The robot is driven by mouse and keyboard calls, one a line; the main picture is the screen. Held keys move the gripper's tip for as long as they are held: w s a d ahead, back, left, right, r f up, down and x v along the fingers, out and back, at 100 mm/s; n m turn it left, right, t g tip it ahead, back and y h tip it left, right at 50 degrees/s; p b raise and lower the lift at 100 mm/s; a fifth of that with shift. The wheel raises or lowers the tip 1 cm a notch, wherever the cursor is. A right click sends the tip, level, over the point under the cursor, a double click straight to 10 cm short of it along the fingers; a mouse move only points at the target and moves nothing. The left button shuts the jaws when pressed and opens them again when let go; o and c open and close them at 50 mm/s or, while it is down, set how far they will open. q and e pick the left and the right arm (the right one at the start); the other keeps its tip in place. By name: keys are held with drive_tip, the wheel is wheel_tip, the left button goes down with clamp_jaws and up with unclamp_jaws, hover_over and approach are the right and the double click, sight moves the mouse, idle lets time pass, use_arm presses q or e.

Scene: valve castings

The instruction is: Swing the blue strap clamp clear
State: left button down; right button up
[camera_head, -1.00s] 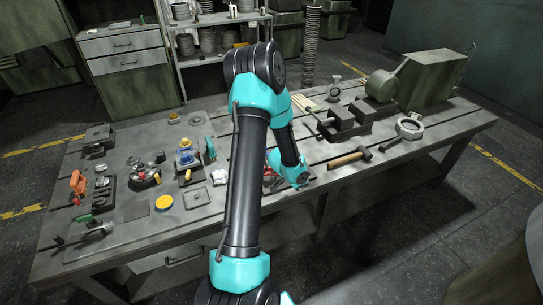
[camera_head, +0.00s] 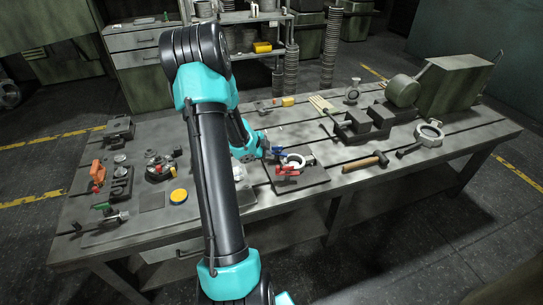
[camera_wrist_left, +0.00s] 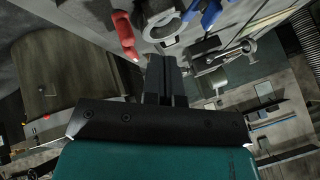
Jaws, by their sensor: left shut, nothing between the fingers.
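A pale ring-shaped valve casting (camera_head: 296,160) sits on a dark plate (camera_head: 312,179) near the middle of the bench. A red strap clamp (camera_head: 287,171) is on its near side. The blue strap clamp (camera_head: 277,150) is on its far left side, close to my left gripper (camera_head: 265,145). In the left wrist view the shut, empty fingers (camera_wrist_left: 166,70) point at the casting (camera_wrist_left: 160,20). The red clamp (camera_wrist_left: 123,34) is at left there and the blue clamp (camera_wrist_left: 209,13) at upper right, partly cut off. I cannot tell whether the fingers touch the blue clamp.
A yellow disc (camera_head: 178,196) and several small castings and clamps are at left. My left arm hides part of the bench's middle.

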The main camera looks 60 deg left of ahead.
sight(280, 155)
use_arm(q)
drive_tip(key=shift+w+f, duration=0.1)
idle(0.3)
drive_tip(key=x, duration=0.9)
drive_tip(key=shift+w+f, duration=0.1)
drive_tip(key=shift+f, duration=0.05)
drive_tip(key=shift+w+a+f, duration=0.15)
drive_tip(key=shift+w+a, duration=0.8)
drive_tip(key=shift+w, duration=0.05)
drive_tip(key=shift+w+a, duration=0.5)
drive_tip(key=shift+w, duration=0.05)
